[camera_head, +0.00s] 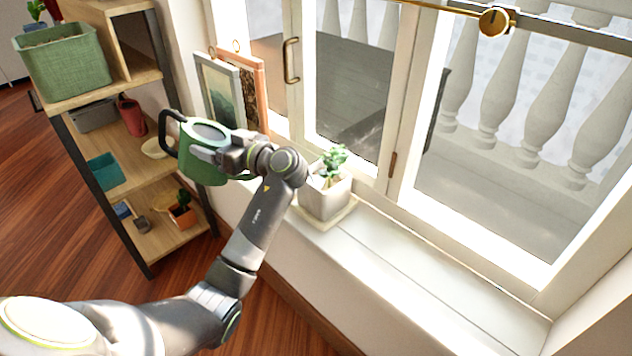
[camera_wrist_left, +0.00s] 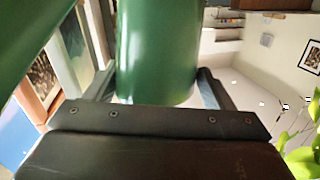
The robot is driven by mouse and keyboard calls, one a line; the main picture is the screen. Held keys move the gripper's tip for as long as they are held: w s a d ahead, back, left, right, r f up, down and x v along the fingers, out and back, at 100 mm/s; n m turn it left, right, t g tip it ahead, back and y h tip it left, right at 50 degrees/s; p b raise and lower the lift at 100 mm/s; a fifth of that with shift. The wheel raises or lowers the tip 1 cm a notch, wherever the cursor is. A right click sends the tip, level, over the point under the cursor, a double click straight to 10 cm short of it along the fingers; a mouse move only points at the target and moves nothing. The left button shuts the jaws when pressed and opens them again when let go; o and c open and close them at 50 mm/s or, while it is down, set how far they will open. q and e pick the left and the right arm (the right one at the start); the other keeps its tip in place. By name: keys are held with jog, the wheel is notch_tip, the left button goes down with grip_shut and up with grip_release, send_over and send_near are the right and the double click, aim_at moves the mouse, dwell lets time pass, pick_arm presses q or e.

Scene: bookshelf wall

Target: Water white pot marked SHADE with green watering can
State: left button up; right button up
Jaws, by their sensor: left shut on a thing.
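The green watering can (camera_head: 205,141) is held in the air by my left gripper (camera_head: 232,155), in front of the framed pictures and left of the white pot. Its body (camera_wrist_left: 158,50) fills the middle of the left wrist view between the two fingers (camera_wrist_left: 155,88). A black handle shows on its left side in the head view. A white pot (camera_head: 325,200) with a green plant (camera_head: 330,162) stands on the windowsill, just right of my wrist. No SHADE marking is readable on it. Plant leaves (camera_wrist_left: 302,140) show at the right edge of the wrist view. My right gripper is not in view.
A shelf unit (camera_head: 160,77) at the left holds a green fabric basket (camera_head: 65,68), a red cup (camera_head: 132,117) and an orange pot (camera_head: 182,214). Framed pictures (camera_head: 222,92) lean near the window. The windowsill (camera_head: 420,265) right of the pot is clear.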

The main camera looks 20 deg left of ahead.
aim_at(184, 133)
pick_arm(q)
jog(key=shift+r, duration=0.1)
dwell(0.3)
jog(key=shift+a+f+n+h+p, duration=0.1)
jog(key=shift+f+n+h+p, duration=0.45)
jog(key=shift+f+h, duration=0.85)
jog(key=shift+a+r+p, duration=0.35)
jog(key=shift+a+p, duration=0.05)
jog(key=shift+p, duration=0.05)
jog(key=a+r+p, duration=0.1)
jog(key=a, duration=0.1)
jog(key=a+r+p, duration=0.1)
jog(key=s+a+r+p, duration=0.1)
jog(key=a, duration=0.1)
jog(key=shift+a, duration=0.3)
jog(key=shift+s+a+r+p, duration=0.1)
jog(key=shift+a+r+p, duration=0.15)
jog(key=shift+a, duration=0.45)
